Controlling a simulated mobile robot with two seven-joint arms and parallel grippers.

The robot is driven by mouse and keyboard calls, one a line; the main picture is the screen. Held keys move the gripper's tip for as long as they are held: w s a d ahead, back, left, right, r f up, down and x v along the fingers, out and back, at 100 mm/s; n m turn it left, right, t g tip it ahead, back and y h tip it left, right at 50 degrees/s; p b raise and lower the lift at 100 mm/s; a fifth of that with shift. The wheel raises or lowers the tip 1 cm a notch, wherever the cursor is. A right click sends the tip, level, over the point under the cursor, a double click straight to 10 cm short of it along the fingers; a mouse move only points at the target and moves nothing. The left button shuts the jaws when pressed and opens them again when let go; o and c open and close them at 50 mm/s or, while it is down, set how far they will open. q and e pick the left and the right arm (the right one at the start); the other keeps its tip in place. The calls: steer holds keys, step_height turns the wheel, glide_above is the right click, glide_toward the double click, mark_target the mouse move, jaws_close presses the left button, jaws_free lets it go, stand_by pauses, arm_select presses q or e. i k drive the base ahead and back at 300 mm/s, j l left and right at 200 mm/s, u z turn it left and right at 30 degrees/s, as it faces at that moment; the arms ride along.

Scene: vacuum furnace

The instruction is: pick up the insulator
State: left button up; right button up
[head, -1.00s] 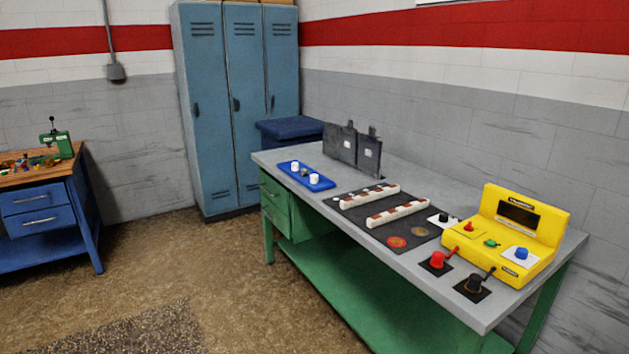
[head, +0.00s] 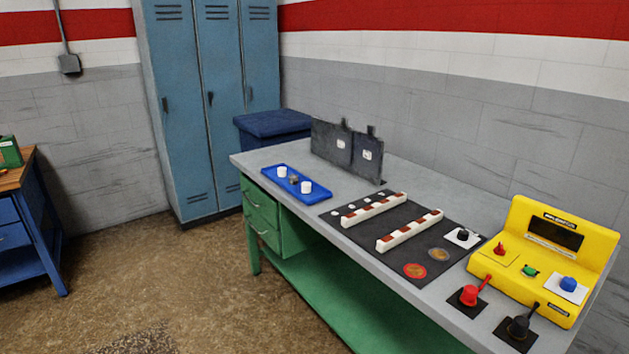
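A blue tray (head: 318,197) lies on the left part of the grey workbench top (head: 262,157). Two short white cylinders stand on it, one at the back left (head: 281,171) and one at the front right (head: 306,187). A small brownish piece (head: 294,180) sits between them. Two white bars with brown patches, a rear one (head: 373,210) and a front one (head: 409,231), lie on a dark mat. I cannot tell for certain which of these is the insulator. Neither of my grippers shows in the head view.
A yellow control box (head: 500,270) stands at the right end, with a red lever (head: 469,294) and a black lever (head: 519,326) before it. Dark upright panels (head: 331,144) stand behind the tray. Lockers (head: 205,110) and a blue cabinet (head: 272,124) are behind. Floor at left front is open.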

mark_target(305, 186)
steer(key=i+j+z, duration=0.25)
steer(key=i+j, duration=0.35)
steer(key=i, duration=0.2)
steer(key=i+j+z, duration=0.25)
steer(key=i+j, duration=0.5)
steer(key=i+j+z, duration=0.2)
steer(key=i+j, duration=0.45)
steer(key=j, duration=0.25)
